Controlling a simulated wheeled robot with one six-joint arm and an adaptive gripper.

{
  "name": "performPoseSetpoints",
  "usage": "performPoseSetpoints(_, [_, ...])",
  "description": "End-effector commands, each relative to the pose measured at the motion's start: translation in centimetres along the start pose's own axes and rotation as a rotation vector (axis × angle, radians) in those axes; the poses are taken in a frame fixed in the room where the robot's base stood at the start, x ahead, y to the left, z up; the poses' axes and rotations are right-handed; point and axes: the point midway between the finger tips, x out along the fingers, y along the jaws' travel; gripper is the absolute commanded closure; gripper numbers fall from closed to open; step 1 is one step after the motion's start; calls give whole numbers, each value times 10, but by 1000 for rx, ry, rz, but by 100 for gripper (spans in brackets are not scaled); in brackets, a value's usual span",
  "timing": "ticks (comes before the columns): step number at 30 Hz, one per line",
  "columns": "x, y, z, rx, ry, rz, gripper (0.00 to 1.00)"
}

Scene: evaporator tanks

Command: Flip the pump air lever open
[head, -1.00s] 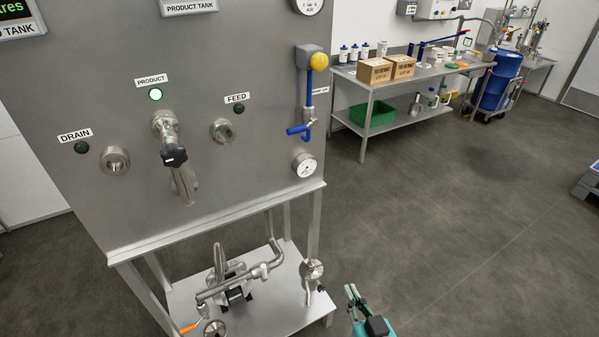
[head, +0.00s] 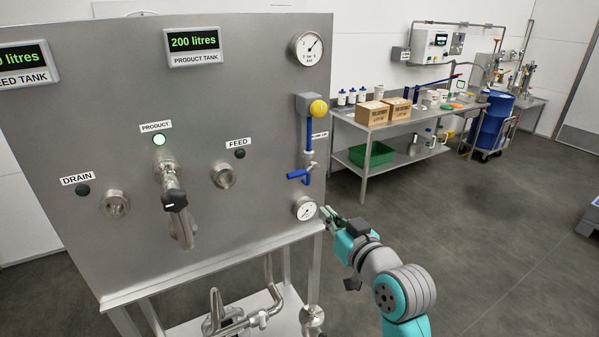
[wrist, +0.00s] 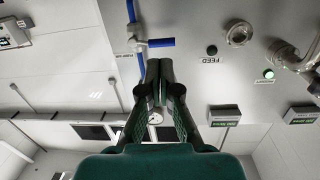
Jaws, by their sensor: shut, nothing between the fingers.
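The pump air lever (head: 298,174) is a small blue handle on a valve in the blue air line (head: 309,135) at the panel's right edge. In the head view it points left, roughly level, across the upright line. My gripper (head: 328,213) is below and to the right of the lever, near the lower gauge, and apart from the lever. The upside-down wrist view shows the lever (wrist: 161,42) just beyond the shut fingertips (wrist: 159,64). Nothing is between the fingers. The label beside the valve is partly hidden.
A yellow knob (head: 318,109) sits above the lever and a round gauge (head: 305,208) below it. The product valve handle (head: 175,200) juts out from the panel. A steel bench (head: 400,125) with boxes stands behind at right.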

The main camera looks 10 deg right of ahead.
Motion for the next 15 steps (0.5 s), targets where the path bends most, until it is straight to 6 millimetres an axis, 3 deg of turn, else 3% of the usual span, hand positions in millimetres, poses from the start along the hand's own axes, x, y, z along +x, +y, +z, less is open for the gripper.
performPoseSetpoints(1, [5, 0, -17, -11, 10, -9, 100])
performPoseSetpoints(6, [15, -2, -57, -38, 17, -39, 100])
performPoseSetpoints(10, [19, -3, -76, -55, 20, -54, 100])
performPoseSetpoints(15, [21, -4, -87, -65, 20, -63, 100])
